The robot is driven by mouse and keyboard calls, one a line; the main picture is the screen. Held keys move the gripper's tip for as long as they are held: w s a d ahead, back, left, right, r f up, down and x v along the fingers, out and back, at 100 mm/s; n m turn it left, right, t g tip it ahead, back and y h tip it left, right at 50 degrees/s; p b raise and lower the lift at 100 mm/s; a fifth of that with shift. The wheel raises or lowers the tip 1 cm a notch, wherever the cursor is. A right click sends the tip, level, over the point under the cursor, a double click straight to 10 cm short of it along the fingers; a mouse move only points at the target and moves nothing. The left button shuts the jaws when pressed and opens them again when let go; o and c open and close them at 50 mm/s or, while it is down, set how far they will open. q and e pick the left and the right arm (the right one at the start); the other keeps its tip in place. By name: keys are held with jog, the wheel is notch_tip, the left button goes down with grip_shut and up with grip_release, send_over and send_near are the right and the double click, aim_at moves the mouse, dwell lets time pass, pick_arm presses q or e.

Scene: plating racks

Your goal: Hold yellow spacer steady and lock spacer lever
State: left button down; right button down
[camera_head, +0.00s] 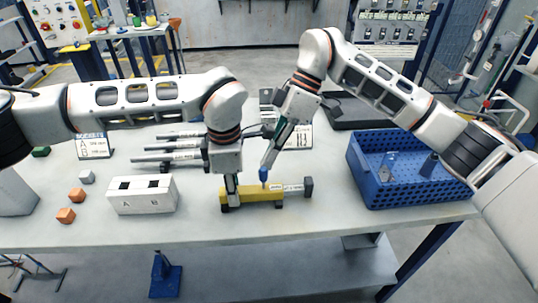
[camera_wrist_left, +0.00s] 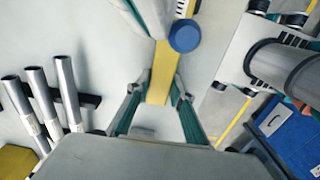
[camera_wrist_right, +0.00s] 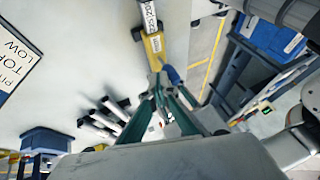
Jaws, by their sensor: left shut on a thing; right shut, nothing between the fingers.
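The yellow spacer (camera_head: 249,194) lies on the grey table, with a labelled grey bar and dark end block extending from its right end. My left gripper (camera_head: 231,191) points down and is shut on the spacer's left part; the left wrist view shows the yellow body (camera_wrist_left: 161,72) between its fingers. The blue lever (camera_head: 263,175) stands up near the spacer's right part; its round blue end (camera_wrist_left: 185,36) shows in the left wrist view. My right gripper (camera_wrist_right: 158,92) is shut and empty beside the blue lever (camera_wrist_right: 172,75). Whether they touch is unclear.
A blue perforated crate (camera_head: 372,184) stands at the right. A white block (camera_head: 142,196) with dark slots and orange cubes (camera_head: 66,215) are at the left. The front table edge is clear.

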aim_at(267, 173)
jog(key=shift+s, duration=0.2)
jog(key=s+t, duration=0.1)
jog(key=t, duration=0.1)
jog(key=s+n+t, duration=0.1)
jog(key=s+t, duration=0.1)
jog(key=shift+s+r, duration=0.15)
jog(key=shift+r, duration=0.05)
jog(key=s, duration=0.1)
jog(key=s+f, duration=0.1)
jog(key=s, duration=0.1)
jog(key=shift+s+f, duration=0.25)
jog(key=shift+s, duration=0.1)
jog(key=shift+w, duration=0.2)
jog(key=shift+w+f, duration=0.35)
jog(key=shift+w, duration=0.25)
